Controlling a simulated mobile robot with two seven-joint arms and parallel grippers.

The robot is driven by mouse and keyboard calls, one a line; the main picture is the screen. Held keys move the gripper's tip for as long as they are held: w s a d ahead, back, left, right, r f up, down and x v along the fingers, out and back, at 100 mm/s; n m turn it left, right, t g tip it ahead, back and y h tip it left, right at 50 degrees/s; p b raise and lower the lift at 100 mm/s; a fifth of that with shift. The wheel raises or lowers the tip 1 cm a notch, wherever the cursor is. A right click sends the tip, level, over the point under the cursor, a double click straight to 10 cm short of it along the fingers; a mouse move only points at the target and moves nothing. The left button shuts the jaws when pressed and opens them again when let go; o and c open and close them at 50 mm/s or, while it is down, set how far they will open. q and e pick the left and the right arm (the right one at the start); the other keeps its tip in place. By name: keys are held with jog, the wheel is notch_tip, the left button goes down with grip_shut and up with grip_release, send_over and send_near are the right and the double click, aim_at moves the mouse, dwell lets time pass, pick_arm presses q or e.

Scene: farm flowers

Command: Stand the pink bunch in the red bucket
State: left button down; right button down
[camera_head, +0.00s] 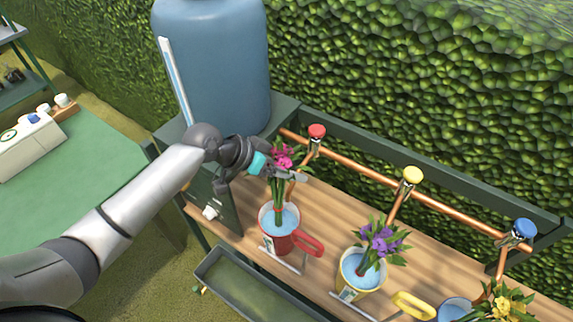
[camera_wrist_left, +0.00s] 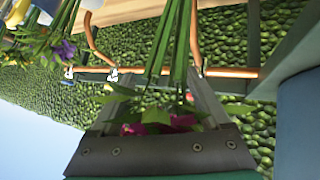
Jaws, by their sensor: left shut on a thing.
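The pink bunch (camera_head: 284,158) is upright, its pink blossoms at the top and its green stems pointing down. My left gripper (camera_head: 288,175) is shut on it just below the blossoms. The stem ends are at the mouth of the red bucket (camera_head: 270,236), over its pale blue water; I cannot tell whether they touch the bottom. In the left wrist view the stems run up between my fingers (camera_wrist_left: 165,105), and the pink blossoms (camera_wrist_left: 158,124) are near the gripper's base. My right gripper is in neither view.
A yellow bucket (camera_head: 347,287) with a purple bunch (camera_head: 381,240) stands to the right. A yellow bunch (camera_head: 503,303) is at the lower right. A copper pipe (camera_head: 360,171) with red, yellow and blue taps runs behind. A large blue tank (camera_head: 215,65) is behind my arm.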

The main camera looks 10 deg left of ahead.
pick_arm(q)
notch_tip(320, 180, down, 7)
jog(key=b, duration=0.4)
jog(key=shift+b, duration=0.4)
grip_release()
jog(key=shift+r, duration=0.1)
dwell(0.4)
